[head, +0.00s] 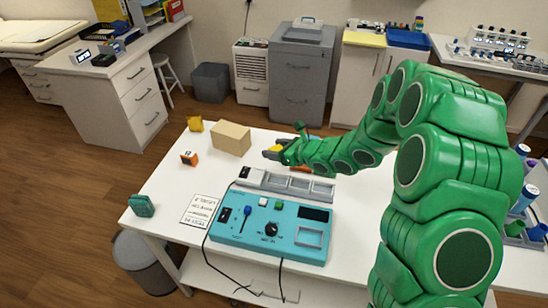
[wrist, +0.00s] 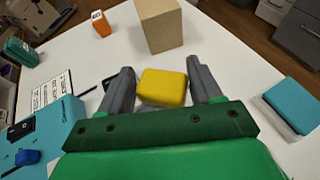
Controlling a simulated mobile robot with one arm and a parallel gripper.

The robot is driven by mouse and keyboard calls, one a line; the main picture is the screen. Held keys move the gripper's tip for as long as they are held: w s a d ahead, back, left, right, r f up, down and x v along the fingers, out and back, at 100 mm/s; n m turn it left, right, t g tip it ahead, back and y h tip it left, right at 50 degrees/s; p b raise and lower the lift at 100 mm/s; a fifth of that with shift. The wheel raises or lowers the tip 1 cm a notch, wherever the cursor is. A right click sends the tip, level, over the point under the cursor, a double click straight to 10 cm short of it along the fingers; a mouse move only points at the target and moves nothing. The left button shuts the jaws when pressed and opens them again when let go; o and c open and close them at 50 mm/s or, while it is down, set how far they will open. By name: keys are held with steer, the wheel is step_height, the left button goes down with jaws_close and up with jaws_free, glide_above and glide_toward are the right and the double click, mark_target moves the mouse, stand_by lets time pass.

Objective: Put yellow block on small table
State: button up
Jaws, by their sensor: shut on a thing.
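My gripper (head: 272,151) is over the white table, right of a tan box. In the wrist view my gripper (wrist: 161,75) has its grey fingers on either side of a yellow block (wrist: 163,87) and is shut on it. The white table (head: 165,190) is low and holds several things. Another yellow object (head: 195,124) stands at its far left corner.
The tan box (head: 231,138) and an orange cube (head: 189,158) stand left of my gripper. A grey tray (head: 285,184) and a teal control box (head: 268,229) lie nearer. A teal object (head: 142,205) is at the left edge. A white stool (head: 164,68) stands behind.

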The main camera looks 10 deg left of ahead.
mark_target(275, 164)
steer(key=shift+w+a+f, duration=0.25)
steer(key=shift+w+f, duration=0.2)
steer(key=shift+f, duration=0.2)
steer(key=shift+w+a+f, duration=0.2)
steer(key=shift+w+f, duration=0.3)
steer(key=shift+f, duration=0.15)
steer(key=shift+w+a+f, duration=0.25)
steer(key=shift+w+f, duration=0.2)
steer(key=shift+f, duration=0.2)
steer(key=shift+w+f, duration=0.15)
steer(key=shift+f, duration=1.45)
steer(key=shift+f, duration=0.15)
steer(key=o, duration=0.7)
steer(key=shift+o, duration=0.2)
steer(key=shift+r, duration=0.2)
steer(key=v, duration=1.2)
steer(key=shift+f, duration=0.15)
